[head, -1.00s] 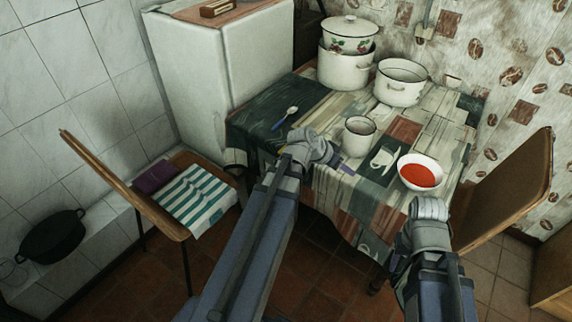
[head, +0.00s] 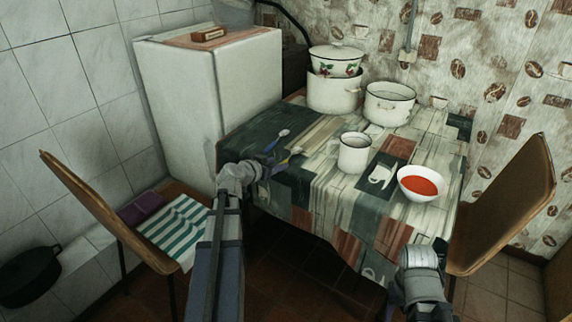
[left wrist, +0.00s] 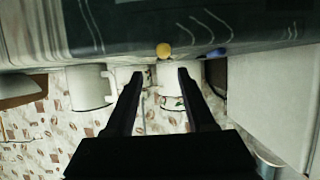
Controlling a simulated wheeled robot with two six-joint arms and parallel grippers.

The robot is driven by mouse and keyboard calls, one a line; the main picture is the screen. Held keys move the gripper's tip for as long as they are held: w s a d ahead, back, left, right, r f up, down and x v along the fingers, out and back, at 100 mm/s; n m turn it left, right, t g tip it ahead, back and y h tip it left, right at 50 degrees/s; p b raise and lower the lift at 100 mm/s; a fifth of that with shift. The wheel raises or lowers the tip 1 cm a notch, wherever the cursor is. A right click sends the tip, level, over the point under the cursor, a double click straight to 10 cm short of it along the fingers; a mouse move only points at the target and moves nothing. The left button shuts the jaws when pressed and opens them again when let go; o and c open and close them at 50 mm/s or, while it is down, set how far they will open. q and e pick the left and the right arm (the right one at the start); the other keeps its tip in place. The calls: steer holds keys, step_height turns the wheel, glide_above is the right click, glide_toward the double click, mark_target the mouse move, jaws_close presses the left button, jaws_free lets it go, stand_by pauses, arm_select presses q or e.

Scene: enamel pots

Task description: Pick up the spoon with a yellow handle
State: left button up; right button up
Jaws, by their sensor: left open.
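The spoon with a yellow handle (head: 282,162) lies near the left front edge of the table, partly hidden by my left gripper in the head view. Its rounded yellow handle end (left wrist: 163,50) shows at the table edge in the left wrist view, ahead of and between the fingers. My left gripper (left wrist: 158,72) is open and empty, with a gap to the handle. In the head view my left gripper (head: 264,170) is at the table's left front edge, beside the spoon. My right arm's end is at the front right; its fingers cannot be made out.
A blue-handled spoon (head: 277,141) lies just behind the yellow one. A white mug (head: 354,153), a bowl of red soup (head: 420,184) and enamel pots (head: 390,103) stand on the table (head: 320,205). Chairs (head: 108,212) flank it; a fridge (head: 212,100) stands behind left.

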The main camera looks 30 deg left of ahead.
mark_target(285, 160)
arm_select(q)
steer(key=shift+a+b+x, duration=0.2)
steer(key=shift+b+x, duration=0.35)
steer(key=shift+x, duration=0.8)
steer(key=shift+a+b+x, duration=0.2)
steer(key=shift+b+x, duration=0.35)
steer(key=shift+x, duration=0.8)
steer(key=shift+s, duration=0.1)
jaws_close()
